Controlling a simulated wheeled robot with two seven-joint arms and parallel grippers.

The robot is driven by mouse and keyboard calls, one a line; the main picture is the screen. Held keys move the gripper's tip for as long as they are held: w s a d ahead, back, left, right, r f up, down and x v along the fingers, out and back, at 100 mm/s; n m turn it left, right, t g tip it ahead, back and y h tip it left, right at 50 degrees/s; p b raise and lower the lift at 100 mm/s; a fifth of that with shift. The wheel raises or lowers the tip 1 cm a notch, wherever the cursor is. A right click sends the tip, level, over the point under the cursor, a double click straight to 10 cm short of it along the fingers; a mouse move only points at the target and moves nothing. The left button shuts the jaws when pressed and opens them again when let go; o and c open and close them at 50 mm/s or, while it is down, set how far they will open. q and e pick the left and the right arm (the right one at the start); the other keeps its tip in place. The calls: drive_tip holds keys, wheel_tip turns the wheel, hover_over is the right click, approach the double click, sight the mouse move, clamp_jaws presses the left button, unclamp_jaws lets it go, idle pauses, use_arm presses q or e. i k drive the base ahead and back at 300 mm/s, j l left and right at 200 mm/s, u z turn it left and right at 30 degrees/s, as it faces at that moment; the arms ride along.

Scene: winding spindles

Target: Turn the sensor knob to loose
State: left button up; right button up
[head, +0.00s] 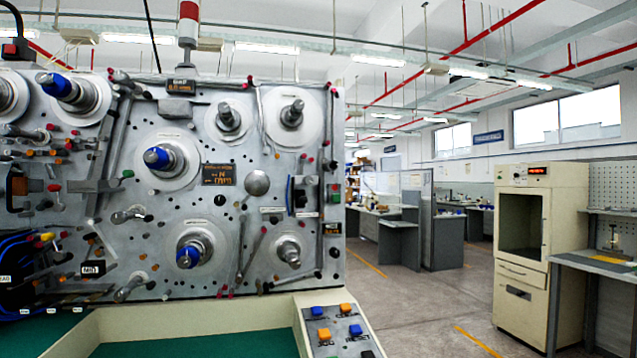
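A grey winding machine panel (215,130) fills the left half of the head view. It carries several spindles; some have blue caps, such as the one at its middle (160,160) and the one below it (190,255). A plain round silver disc (257,183) sits right of the middle. Small red, black, green and yellow knobs are scattered over the panel. I cannot tell which one is the sensor knob, nor read a loose mark. Neither of my grippers is in view.
A control box (340,325) with blue and orange buttons stands at the panel's lower right. A green surface with a cream rim (190,318) lies below the panel. A cream cabinet (540,240) and a workbench (600,262) stand right. The floor between is clear.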

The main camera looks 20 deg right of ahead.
sight(307, 180)
drive_tip(key=i+l+u, duration=0.1)
drive_tip(key=l, duration=0.35)
drive_tip(key=i+l, duration=0.2)
drive_tip(key=l, duration=0.3)
drive_tip(key=i+l+u, duration=0.15)
drive_tip(key=l, duration=0.35)
drive_tip(key=i+l, duration=0.15)
drive_tip(key=l, duration=0.35)
drive_tip(key=i+l+u, duration=0.15)
drive_tip(key=l, duration=0.35)
drive_tip(key=l+u, duration=0.1)
drive_tip(key=l, duration=0.4)
drive_tip(key=i, duration=0.05)
